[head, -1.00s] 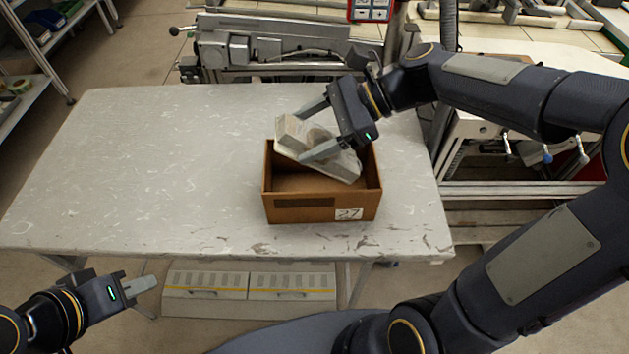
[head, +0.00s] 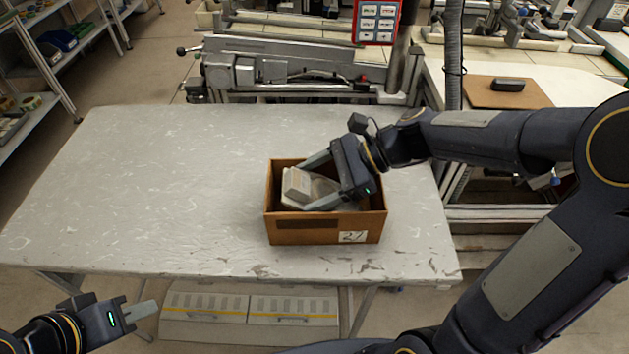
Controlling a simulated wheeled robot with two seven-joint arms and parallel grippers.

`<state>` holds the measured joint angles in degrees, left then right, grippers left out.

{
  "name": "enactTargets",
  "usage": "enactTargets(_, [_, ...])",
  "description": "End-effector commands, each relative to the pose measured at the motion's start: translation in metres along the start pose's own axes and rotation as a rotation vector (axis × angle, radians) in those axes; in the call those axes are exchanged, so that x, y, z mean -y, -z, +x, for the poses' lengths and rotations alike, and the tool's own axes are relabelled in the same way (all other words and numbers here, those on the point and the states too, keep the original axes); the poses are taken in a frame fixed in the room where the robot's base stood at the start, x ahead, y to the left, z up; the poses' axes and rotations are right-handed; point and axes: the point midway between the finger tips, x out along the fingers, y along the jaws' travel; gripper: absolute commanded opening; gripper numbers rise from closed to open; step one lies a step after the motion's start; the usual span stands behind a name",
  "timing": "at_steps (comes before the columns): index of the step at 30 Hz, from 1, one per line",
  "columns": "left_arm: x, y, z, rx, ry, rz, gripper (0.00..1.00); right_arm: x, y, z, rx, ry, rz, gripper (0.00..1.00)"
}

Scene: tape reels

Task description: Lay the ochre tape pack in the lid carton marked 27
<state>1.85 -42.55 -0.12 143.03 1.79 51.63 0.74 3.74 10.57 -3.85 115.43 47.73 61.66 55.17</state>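A pale beige-grey pack (head: 297,186), the only pack in view, is tilted inside the brown carton (head: 300,234). The carton stands open on the table, and its front bears a white label with 27. The pack's colour looks more grey than ochre. My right gripper (head: 307,186) reaches into the carton from the upper right. Its fingers lie on either side of the pack, shut on it. The pack's lower part is hidden by the carton's front wall, so I cannot tell whether it touches the floor. My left gripper (head: 141,309) is empty, off the table's front edge; its finger gap is unclear.
The grey worn table (head: 150,190) is clear to the left of the carton. A metal machine (head: 290,70) stands behind the table. A shelf rack (head: 45,75) is at the far left, and a white bench with a brown board (head: 485,95) is at the right.

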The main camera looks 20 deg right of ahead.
Motion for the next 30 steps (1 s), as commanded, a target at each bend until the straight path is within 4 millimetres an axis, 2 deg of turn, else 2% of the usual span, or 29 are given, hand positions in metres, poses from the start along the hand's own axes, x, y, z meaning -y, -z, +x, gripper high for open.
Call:
enactTargets(10, [-0.001, 0.001, -0.001, 0.0, 0.0, 0.0, 0.28, 0.0, -0.002, -0.001, 0.0, 0.0, 0.0, 0.79])
enactTargets(13, [-0.001, 0.001, -0.002, 0.0, 0.0, 0.0, 0.28, 0.001, -0.003, -0.009, -0.001, 0.004, 0.0, 0.79])
enactTargets(17, [-0.002, 0.002, -0.005, 0.0, 0.0, 0.0, 0.28, 0.001, -0.004, -0.031, -0.002, 0.006, 0.001, 0.79])
enactTargets(24, [-0.004, 0.004, -0.009, 0.0, 0.0, 0.0, 0.28, 0.001, -0.003, -0.084, -0.002, 0.006, 0.0, 0.79])
enactTargets(30, [-0.005, 0.005, -0.01, 0.0, 0.0, 0.0, 0.28, 0.001, -0.003, -0.113, -0.001, 0.003, 0.0, 0.79])
